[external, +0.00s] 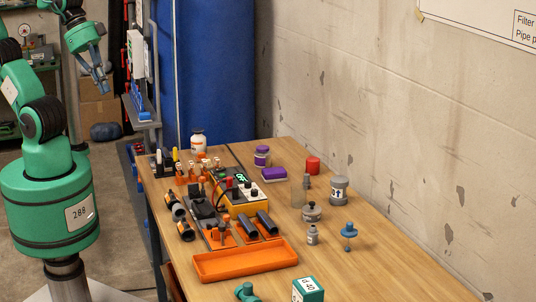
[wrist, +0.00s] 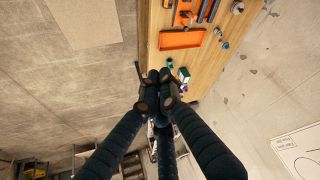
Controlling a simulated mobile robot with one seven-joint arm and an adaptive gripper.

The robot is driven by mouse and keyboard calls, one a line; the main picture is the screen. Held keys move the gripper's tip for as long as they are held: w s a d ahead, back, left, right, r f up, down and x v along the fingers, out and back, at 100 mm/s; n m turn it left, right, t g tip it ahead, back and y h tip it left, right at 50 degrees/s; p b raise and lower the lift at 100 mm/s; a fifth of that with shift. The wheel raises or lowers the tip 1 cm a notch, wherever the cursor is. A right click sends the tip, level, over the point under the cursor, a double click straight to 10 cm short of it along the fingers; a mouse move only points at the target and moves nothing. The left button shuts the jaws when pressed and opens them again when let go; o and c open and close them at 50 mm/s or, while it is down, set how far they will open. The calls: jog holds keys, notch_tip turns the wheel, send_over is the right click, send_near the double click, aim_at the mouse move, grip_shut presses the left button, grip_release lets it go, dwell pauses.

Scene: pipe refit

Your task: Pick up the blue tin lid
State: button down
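The only blue lid-like thing I make out is a small blue round piece with a knob on top and a thin stem below (external: 349,231). It is at the right of the wooden table in the external view, and a small blue spot in the wrist view (wrist: 225,45) seems to be it. My gripper (external: 100,82) is high at the upper left in the external view, off the table and far from this piece. In the wrist view its dark fingers (wrist: 158,78) come together at the tips, with nothing visible between them.
An orange tray (external: 245,274) lies at the table's near left side. A grey lidded pot (external: 312,212), a small grey bottle (external: 312,234) and a grey canister (external: 339,190) stand near the blue piece. A green box (external: 308,290) is at the front. The right front of the tabletop is clear.

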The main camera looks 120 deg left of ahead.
jog(key=c, duration=1)
grip_release()
jog(key=shift+w, duration=0.15)
